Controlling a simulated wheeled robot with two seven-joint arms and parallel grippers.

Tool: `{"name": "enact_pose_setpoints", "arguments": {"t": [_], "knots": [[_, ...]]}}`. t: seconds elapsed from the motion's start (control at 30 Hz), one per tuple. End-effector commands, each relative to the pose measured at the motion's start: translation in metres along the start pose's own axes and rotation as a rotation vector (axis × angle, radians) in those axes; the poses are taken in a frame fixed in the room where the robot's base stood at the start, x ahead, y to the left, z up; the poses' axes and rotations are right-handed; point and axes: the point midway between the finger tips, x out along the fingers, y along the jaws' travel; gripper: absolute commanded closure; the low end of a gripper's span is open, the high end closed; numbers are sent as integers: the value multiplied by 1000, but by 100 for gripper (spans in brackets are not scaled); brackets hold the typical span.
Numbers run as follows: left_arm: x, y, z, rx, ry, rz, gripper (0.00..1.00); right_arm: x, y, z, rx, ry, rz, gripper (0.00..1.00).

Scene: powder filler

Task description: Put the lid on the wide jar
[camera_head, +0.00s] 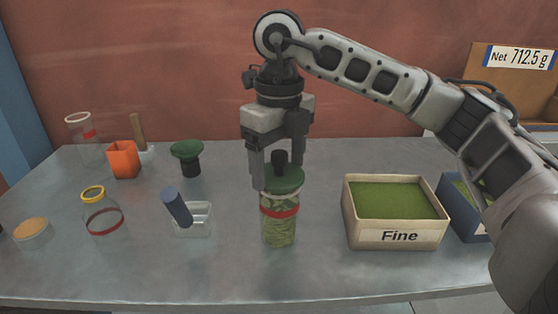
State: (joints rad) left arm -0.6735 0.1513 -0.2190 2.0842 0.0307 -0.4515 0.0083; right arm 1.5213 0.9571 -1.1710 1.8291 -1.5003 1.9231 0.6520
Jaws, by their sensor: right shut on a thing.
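A clear jar (278,230) with a red band, filled with green material, stands upright in the middle of the table. A green lid (288,184) with a black knob is at the top of this jar. My right gripper (278,170) comes down from above and is shut on the lid's knob. The lid looks roughly level over the mouth; I cannot tell whether it is fully seated on the rim. The fingers partly hide the lid's left side. My left gripper is not in view.
A tray of green powder marked "Fine" (397,237) and a blue tray (465,212) stand right. Left are a yellow-rimmed jar (104,220), a clear dish (194,224) with a blue cylinder, a green funnel-like piece (187,150), an orange cup (123,160) and a tan-topped container (33,232).

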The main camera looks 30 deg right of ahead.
Motion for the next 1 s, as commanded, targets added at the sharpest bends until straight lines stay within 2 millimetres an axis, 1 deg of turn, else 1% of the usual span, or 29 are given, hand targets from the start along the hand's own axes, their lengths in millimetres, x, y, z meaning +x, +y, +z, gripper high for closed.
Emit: {"name": "enact_pose_setpoints", "arguments": {"t": [0.43, 1.0], "knots": [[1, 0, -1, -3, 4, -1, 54, 1, 0, 0, 0, 0, 0, 47], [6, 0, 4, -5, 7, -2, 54, 11, 0, 0, 0, 1, 0, 47]]}}
